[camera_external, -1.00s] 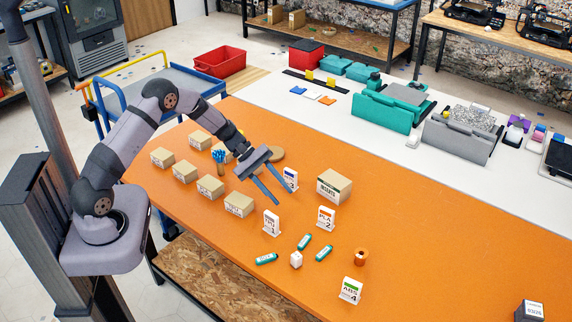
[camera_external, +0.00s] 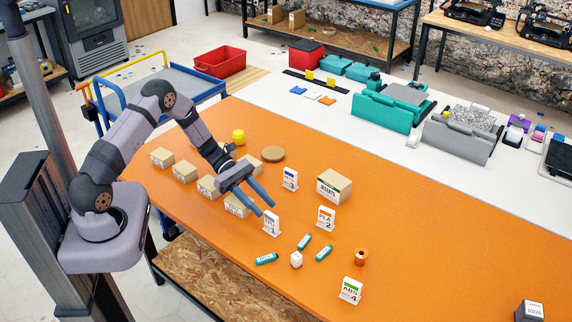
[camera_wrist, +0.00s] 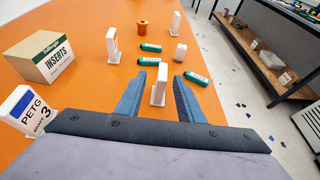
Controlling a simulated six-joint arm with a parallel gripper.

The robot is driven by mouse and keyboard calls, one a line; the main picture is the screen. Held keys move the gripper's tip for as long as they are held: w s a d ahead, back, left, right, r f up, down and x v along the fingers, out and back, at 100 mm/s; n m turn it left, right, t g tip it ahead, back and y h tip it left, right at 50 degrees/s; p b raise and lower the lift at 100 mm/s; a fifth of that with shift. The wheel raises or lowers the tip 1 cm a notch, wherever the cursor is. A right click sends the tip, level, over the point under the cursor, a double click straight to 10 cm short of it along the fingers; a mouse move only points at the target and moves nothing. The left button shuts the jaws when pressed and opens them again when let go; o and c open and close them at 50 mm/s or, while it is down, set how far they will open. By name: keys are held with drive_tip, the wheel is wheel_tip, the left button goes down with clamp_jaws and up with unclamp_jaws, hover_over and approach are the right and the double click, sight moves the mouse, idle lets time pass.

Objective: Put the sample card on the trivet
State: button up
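Several upright white cards stand on the orange table; I cannot tell which is the sample card. They include a "1" card (camera_external: 272,223), a PLA "2" card (camera_external: 326,217), a PETG "3" card (camera_external: 290,179) and an ABS "4" card (camera_external: 351,290). The round brown trivet (camera_external: 272,154) lies flat and bare behind the PETG card. My gripper (camera_external: 267,210) is open and empty, its fingers angled down toward the "1" card. In the wrist view a white card (camera_wrist: 159,85) shows edge-on between the open fingertips (camera_wrist: 158,80); contact cannot be told.
An inserts box (camera_external: 334,186) stands right of the PETG card. Teal pieces (camera_external: 305,242), a small white block (camera_external: 296,260) and an orange-brown spool (camera_external: 361,257) lie in front. Small cartons (camera_external: 184,172) and a yellow item (camera_external: 238,137) are by my arm. The right front table is mostly clear.

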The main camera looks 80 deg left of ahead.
sight(269, 213)
drive_tip(key=shift+w+d+p, duration=0.15)
drive_tip(key=shift+d+p, duration=0.15)
drive_tip(key=p+x, duration=0.2)
drive_tip(key=x, duration=0.2)
drive_tip(key=shift+d+r, duration=0.15)
drive_tip(key=shift+w+d+f, duration=0.15)
drive_tip(key=shift+f, duration=0.1)
clamp_jaws()
